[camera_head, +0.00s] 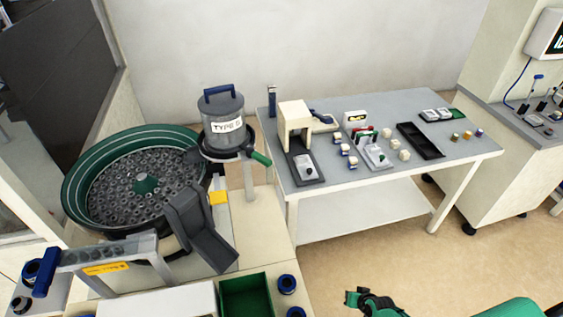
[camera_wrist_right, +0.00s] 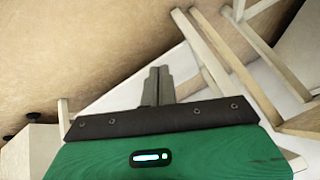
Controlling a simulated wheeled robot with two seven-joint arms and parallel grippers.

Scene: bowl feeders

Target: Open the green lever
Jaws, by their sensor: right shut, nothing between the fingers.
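The green lever (camera_head: 261,158) sticks out to the lower right from the dark collar under the grey hopper (camera_head: 222,128) with a blue handle and a "TYPE" label. It slants down and outward. Nothing of mine touches it. My right gripper (camera_wrist_right: 158,86) shows in the right wrist view, its two dark fingers together and empty, pointing over the floor near white table legs. In the head view, dark and green parts of my own body show at the bottom right, well below the lever. My left gripper is not in view.
A green bowl feeder (camera_head: 75,190) full of dark rings stands left of the hopper, with a grey chute (camera_head: 200,235) below. A grey-topped table (camera_head: 390,165) with small parts, trays and a beige fixture (camera_head: 295,115) stands right. The floor in front of the table is clear.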

